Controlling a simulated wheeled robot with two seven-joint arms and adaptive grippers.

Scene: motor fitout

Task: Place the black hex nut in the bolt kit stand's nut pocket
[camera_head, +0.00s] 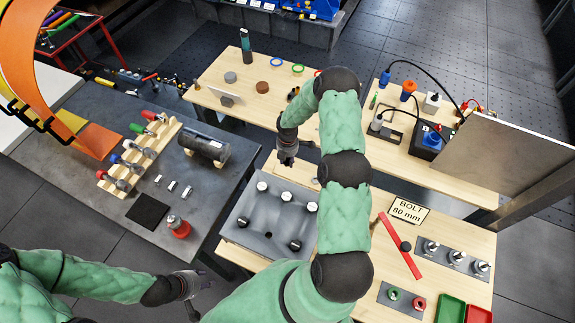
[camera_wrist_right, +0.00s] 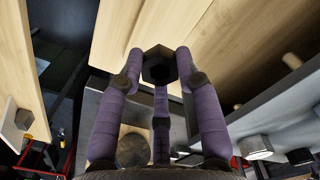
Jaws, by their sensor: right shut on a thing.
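The black hex nut (camera_wrist_right: 160,65) is gripped between the purple fingertips of my right gripper (camera_wrist_right: 160,72) in the right wrist view. In the head view my right gripper (camera_head: 287,158) hangs near the far edge of a grey block (camera_head: 243,236) that carries several white-topped and dark pieces. The nut cannot be made out there. My left gripper (camera_head: 197,288) is low at the left, away from the benches' objects; its finger opening is unclear. I cannot tell which fixture is the bolt kit stand; a grey strip (camera_head: 442,249) at right holds upright bolts.
A "BOLT 80 mm" sign (camera_head: 408,210), a red bar (camera_head: 400,245), a plate (camera_head: 383,299) with green and red rings, and green (camera_head: 450,308) and red trays occupy the right bench. A wooden rack (camera_head: 150,150) stands on the left bench. A panel (camera_head: 505,150) rises at right.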

